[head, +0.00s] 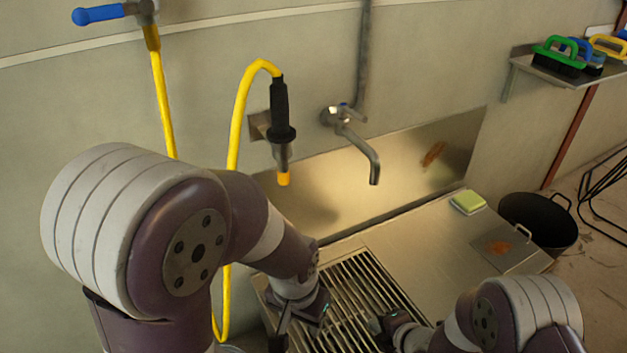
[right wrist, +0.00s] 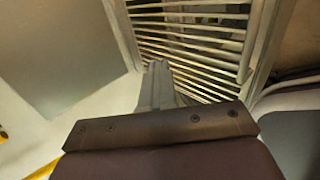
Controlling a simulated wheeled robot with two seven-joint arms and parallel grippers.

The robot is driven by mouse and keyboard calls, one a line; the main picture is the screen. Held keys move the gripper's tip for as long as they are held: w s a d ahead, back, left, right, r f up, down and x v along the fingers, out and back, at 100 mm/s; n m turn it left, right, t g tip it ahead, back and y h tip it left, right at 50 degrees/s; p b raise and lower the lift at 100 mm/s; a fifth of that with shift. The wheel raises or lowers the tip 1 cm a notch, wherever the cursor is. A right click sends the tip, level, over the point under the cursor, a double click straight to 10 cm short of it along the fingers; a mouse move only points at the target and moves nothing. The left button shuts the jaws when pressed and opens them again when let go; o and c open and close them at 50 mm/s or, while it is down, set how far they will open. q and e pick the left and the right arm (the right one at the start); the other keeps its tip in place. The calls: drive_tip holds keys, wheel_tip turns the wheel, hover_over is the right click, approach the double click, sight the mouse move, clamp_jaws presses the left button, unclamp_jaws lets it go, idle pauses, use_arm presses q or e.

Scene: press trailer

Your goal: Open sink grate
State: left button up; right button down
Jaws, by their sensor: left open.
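The sink grate (head: 368,290), a set of parallel metal bars in a frame, lies flat over the sink opening in the head view. It also shows at the top of the right wrist view (right wrist: 190,30). My left gripper (head: 303,320) is open over the grate's left edge, its fingers apart. No object shows between them. My right gripper (head: 383,324) is low at the grate's right side. In the right wrist view its fingers (right wrist: 158,85) are together, pointing at the grate's edge. Whether the tips touch the bars cannot be told.
A metal counter (head: 420,240) extends right of the grate, with a green-yellow sponge (head: 468,202) and a handled plate (head: 500,247). A faucet (head: 360,150) and yellow hose sprayer (head: 281,130) hang above. A black bucket (head: 538,222) stands beyond the counter.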

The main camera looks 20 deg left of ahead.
drive_tip(key=w+a+r+t+y+p, duration=0.1)
drive_tip(key=w+a+r+p, duration=0.55)
drive_tip(key=r, duration=0.55)
drive_tip(key=w+a+r+y, duration=0.1)
drive_tip(key=w+a+r, duration=0.2)
drive_tip(key=w+a, duration=0.3)
drive_tip(key=w+a+r+t+y, duration=0.1)
drive_tip(key=w+a+r, duration=0.2)
drive_tip(key=w+a, duration=0.4)
drive_tip(key=shift+a+t, duration=0.3)
drive_tip(key=shift+a, duration=2.05)
drive_tip(key=shift+r, duration=0.1)
drive_tip(key=c, duration=1)
unclamp_jaws()
